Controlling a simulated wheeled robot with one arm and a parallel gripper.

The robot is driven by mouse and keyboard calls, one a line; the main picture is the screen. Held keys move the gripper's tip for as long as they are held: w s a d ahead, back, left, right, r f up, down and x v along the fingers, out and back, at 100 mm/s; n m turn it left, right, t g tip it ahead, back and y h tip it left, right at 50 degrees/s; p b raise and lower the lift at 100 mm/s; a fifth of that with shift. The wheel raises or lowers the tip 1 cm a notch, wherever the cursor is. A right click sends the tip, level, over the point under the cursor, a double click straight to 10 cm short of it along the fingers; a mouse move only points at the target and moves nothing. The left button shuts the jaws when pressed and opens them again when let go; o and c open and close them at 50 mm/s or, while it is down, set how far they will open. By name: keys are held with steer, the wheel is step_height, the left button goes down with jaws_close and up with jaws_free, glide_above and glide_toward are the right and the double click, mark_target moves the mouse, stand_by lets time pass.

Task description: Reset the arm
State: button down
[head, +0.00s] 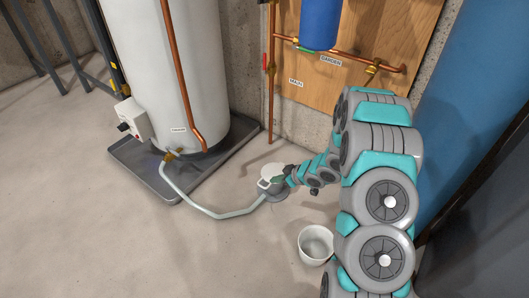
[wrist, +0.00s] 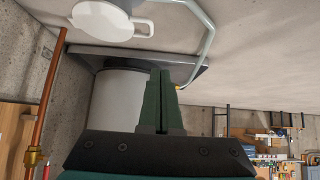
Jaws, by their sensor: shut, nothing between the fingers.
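My arm reaches in from the right in the head view. My gripper (head: 284,178) is at its far end, low over the floor beside a round white lid-like piece with a handle (head: 269,176). In the wrist view, my gripper's two dark green fingers (wrist: 160,74) are pressed together with nothing between them. The white piece also shows there at the upper left (wrist: 104,19), apart from the fingertips in the picture. Exact height above the floor cannot be told.
A white water heater (head: 165,70) stands in a grey pan (head: 150,180). A pale hose (head: 205,209) runs from it across the floor to the white piece. A white bucket (head: 315,243) stands close to my arm. Copper pipes (head: 271,100) line the wall. Open floor lies left.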

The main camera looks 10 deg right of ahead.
steer(key=s+d+r+m+h, duration=0.2)
steer(key=d+r+h, duration=0.2)
steer(key=d+r, duration=0.3)
steer(key=s+d+r+m+h, duration=0.1)
steer(key=d+r+h, duration=0.25)
steer(key=r, duration=0.55)
steer(key=s+d+r+m+g+h+p, duration=0.1)
steer(key=s+d+r+m+g, duration=0.1)
steer(key=s+r, duration=0.45)
steer(key=s+a+r+m+g, duration=0.1)
steer(key=s+a+r+g, duration=0.1)
steer(key=s, duration=0.9)
steer(key=s+a+r+m+g+y, duration=0.1)
steer(key=s+a+r, duration=0.3)
steer(key=s, duration=0.7)
steer(key=s+a+r+m+g+y+p, duration=0.1)
steer(key=s+a, duration=0.5)
steer(key=s, duration=0.6)
step_height(320, 180, up, 3)
steer(key=shift+a+r+m+g, duration=0.15)
steer(key=shift+m+g, duration=0.35)
steer(key=shift+g, duration=0.6)
